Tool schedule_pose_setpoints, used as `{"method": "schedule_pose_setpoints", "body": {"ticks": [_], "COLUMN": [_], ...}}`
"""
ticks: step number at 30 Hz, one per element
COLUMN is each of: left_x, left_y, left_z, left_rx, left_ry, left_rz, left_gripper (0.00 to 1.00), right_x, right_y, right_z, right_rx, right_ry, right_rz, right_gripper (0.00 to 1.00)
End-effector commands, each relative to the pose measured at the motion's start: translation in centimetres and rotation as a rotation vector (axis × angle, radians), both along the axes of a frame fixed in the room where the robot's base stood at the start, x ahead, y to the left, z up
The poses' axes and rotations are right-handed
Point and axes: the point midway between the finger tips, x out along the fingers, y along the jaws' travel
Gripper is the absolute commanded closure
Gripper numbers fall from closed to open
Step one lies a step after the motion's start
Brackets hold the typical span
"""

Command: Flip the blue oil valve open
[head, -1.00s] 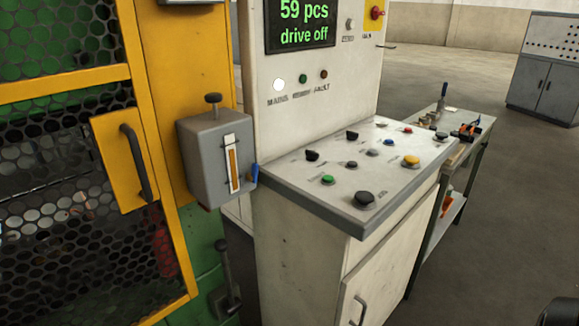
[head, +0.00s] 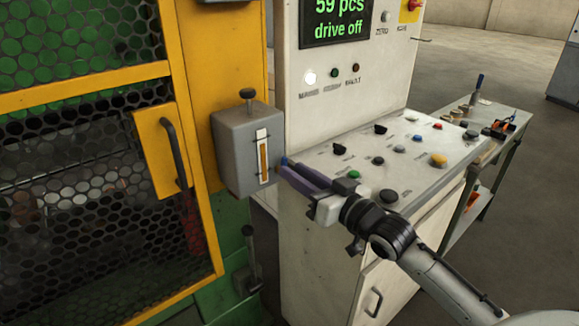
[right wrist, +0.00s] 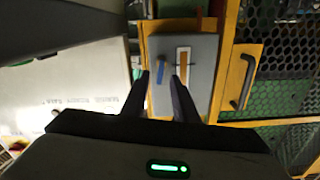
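The blue oil valve is a small lever on the right side of the grey oil box (head: 232,150). In the head view only its blue end (head: 284,161) shows, by the tips of my right gripper (head: 288,173), which hides the rest. In the right wrist view the valve (right wrist: 161,70) stands upright between and just ahead of the two fingertips of my right gripper (right wrist: 161,80). The fingers are apart, with a gap on both sides of the valve; contact cannot be made out. My left gripper is not in view.
The box has a sight gauge (head: 263,158) and a black knob on top. The control desk (head: 400,185) with several buttons lies close under my right arm. The yellow mesh guard door (head: 160,150) with its black handle is to the left. A side bench (head: 478,140) stands behind.

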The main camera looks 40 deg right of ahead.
Motion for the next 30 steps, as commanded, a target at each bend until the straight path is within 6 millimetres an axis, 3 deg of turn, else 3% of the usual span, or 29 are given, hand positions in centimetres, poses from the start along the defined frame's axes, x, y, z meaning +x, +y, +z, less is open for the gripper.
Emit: {"method": "schedule_pose_setpoints", "body": {"ticks": [7, 17, 23, 30], "left_x": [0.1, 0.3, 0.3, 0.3], "left_y": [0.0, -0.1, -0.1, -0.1], "left_z": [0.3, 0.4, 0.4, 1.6], "left_rx": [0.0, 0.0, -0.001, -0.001], "left_ry": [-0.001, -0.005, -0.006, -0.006], "left_rz": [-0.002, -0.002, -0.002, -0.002], "left_gripper": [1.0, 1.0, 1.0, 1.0], "right_x": [2.7, 3.0, 3.0, 3.0], "right_y": [0.2, 0.3, 0.3, 0.4], "right_z": [0.0, -0.1, -0.1, 0.3], "right_rx": [0.0, -0.001, -0.001, -0.062], "right_ry": [0.0, 0.002, 0.002, -0.002], "right_rz": [-0.001, 0.0, 0.0, 0.001], "right_gripper": [0.73, 0.73, 1.0, 1.0]}}
